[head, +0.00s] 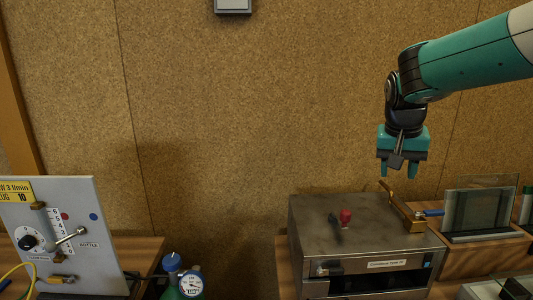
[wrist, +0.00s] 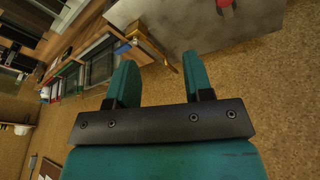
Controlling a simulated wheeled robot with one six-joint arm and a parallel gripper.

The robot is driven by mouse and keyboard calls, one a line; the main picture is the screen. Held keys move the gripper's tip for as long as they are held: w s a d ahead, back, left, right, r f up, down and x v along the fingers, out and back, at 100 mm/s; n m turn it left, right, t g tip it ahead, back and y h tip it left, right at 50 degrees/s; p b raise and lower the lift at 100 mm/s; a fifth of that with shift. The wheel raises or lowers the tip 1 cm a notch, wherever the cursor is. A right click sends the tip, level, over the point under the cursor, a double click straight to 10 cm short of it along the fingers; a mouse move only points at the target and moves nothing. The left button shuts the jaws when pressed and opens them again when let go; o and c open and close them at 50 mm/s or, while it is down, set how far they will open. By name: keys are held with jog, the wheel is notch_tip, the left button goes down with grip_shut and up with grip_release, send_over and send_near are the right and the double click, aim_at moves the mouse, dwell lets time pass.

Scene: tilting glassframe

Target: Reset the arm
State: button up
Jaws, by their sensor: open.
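My teal arm reaches in from the upper right in the head view. My gripper (head: 398,172) hangs pointing down, open and empty, above the right rear part of a grey metal box (head: 300,232). In the wrist view, my gripper (wrist: 163,75) shows two teal fingers spread apart with nothing between them. A brass bracket (head: 404,212) with an upright lever stands on the box's right edge, just below the fingers. The bracket also shows beyond the fingers in the wrist view (wrist: 146,36). The fingers look apart from it.
A red knob (head: 345,216) stands on the box top. Glass panes in a frame (head: 478,210) stand to the right. A grey panel (head: 75,225) with dial and lever is at left, with a gauge (head: 190,283) beside it. The cork wall (head: 230,110) is behind; the space before it is clear.

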jog(key=s+a+f+n+y+b, duration=0.1)
jog(key=s+a+f+n+y, duration=0.1)
jog(key=s, duration=0.8)
jog(key=s+a+f+n+g+y+b, duration=0.1)
jog(key=s+a+f+n+y+b, duration=0.1)
jog(key=s+a+f+n, duration=0.2)
jog(key=s+a+f+n+g+y+b, duration=0.1)
jog(key=s+a+n, duration=0.4)
jog(key=s, duration=1.2)
jog(key=a+f+y, duration=0.1)
jog(key=a+f, duration=0.1)
jog(key=shift+a+n+b, duration=0.3)
jog(key=shift+a, duration=0.1)
jog(key=shift+s, duration=0.1)
